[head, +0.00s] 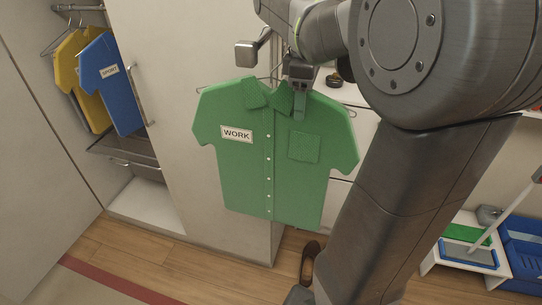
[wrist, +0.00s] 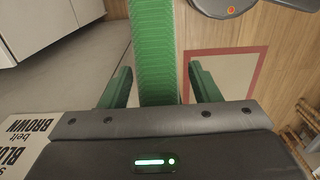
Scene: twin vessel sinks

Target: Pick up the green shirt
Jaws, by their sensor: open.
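The green shirt (head: 245,160) with a "WORK" label hangs upright on a wire hanger in the middle of the head view, in front of a pale cabinet. My gripper (head: 299,100) is at its collar, right of the button line. In the wrist view the shirt (wrist: 153,50) shows edge-on as a green band running between the two fingers. My gripper (wrist: 160,80) is open there, with a gap visible on each side of the band. My arm hides part of the area right of the shirt.
A blue "SPORT" shirt (head: 110,85) and a yellow shirt (head: 72,60) hang in the open wardrobe at left. A brown shoe (head: 309,260) is on the floor below. A white step stool (head: 433,258) and blue crate (head: 525,245) stand at right. A printed card (wrist: 22,140) shows in the wrist view.

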